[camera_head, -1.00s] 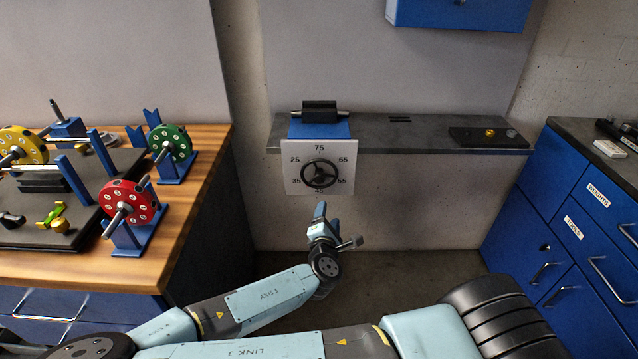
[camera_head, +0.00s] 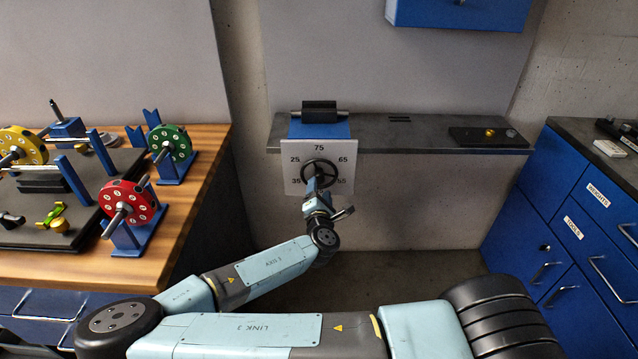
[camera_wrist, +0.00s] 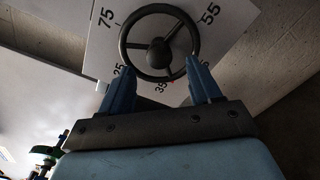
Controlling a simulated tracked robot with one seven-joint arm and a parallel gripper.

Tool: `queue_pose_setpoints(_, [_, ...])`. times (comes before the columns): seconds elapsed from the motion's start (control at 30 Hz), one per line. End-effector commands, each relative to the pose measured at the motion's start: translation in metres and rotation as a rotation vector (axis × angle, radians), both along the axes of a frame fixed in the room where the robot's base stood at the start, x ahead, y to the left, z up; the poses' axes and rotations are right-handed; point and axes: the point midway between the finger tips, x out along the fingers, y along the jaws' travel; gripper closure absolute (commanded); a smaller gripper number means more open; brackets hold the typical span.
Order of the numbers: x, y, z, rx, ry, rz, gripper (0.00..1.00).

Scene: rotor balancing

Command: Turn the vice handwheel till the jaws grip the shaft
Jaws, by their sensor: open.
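The dark three-spoked handwheel (camera_head: 320,168) sits on a white dial plate (camera_head: 345,158) numbered around it, on the front of the vice. Above the plate is the blue vice body (camera_head: 320,130), with a dark block and a metal shaft (camera_head: 340,113) lying across on top. Whether the jaws touch the shaft cannot be told. My gripper (camera_head: 318,185) is just below and in front of the wheel, covering its lower part. In the wrist view my blue fingers (camera_wrist: 157,75) are apart, their tips over the near rim of the handwheel (camera_wrist: 158,45). Contact is not clear.
A grey wall shelf (camera_head: 400,135) carries the vice and a dark tray (camera_head: 488,138) at right. A wooden bench (camera_head: 190,205) with coloured rotors stands at left, and blue drawers (camera_head: 565,240) at right. The floor space below the shelf is free.

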Motion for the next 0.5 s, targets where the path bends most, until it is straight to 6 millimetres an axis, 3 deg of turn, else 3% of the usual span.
queue_pose_setpoints(0.2, [0.03,-0.001,0.0,0.001,-0.001,-0.001,0.37])
queue_pose_setpoints(0.5, [0.045,-0.002,0.0,0.0,0.0,0.0,0.37])
